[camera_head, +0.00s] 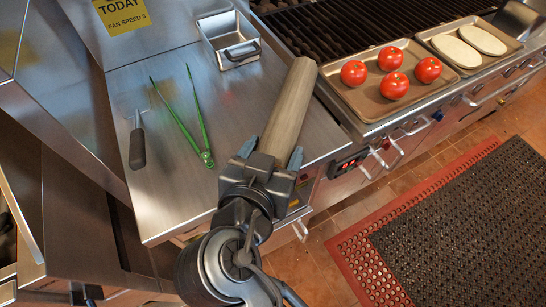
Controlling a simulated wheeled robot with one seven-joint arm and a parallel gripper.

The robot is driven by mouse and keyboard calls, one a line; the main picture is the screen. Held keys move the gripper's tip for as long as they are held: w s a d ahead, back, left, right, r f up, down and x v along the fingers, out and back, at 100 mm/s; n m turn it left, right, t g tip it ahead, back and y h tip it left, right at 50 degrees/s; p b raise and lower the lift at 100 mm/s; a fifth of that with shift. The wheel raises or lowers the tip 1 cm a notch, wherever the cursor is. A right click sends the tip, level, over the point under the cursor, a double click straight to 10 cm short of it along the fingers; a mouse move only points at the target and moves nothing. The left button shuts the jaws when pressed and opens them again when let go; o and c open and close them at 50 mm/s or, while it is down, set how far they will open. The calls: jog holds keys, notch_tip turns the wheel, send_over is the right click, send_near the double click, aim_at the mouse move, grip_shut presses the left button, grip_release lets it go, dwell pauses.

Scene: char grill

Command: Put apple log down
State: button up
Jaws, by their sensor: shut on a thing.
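The apple log (289,112) is a long, grey-brown wooden stick. My gripper (271,155) is shut on its lower end, with one finger on each side. The log points up and to the right in the picture, over the right part of the steel counter (225,125). Its far end shows near the left edge of the grill and the tomato tray. I cannot tell how high the log is above the counter or whether it touches it. The gripper's palm hides the log's near end.
Green tongs (190,130) and a dark-handled scraper (137,145) lie on the counter's left half. A metal pan (230,45) sits at the back. The grill grate (340,25) has a tray (352,98) of several tomatoes and another tray with white pieces (455,50) in front.

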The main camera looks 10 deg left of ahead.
jog(key=shift+f, duration=1.2)
jog(key=o, duration=1.4)
jog(key=shift+f, duration=0.1)
jog(key=shift+o, duration=0.2)
jog(key=shift+s+a, duration=0.1)
jog(key=shift+s, duration=0.05)
jog(key=b+v, duration=0.2)
jog(key=v, duration=1)
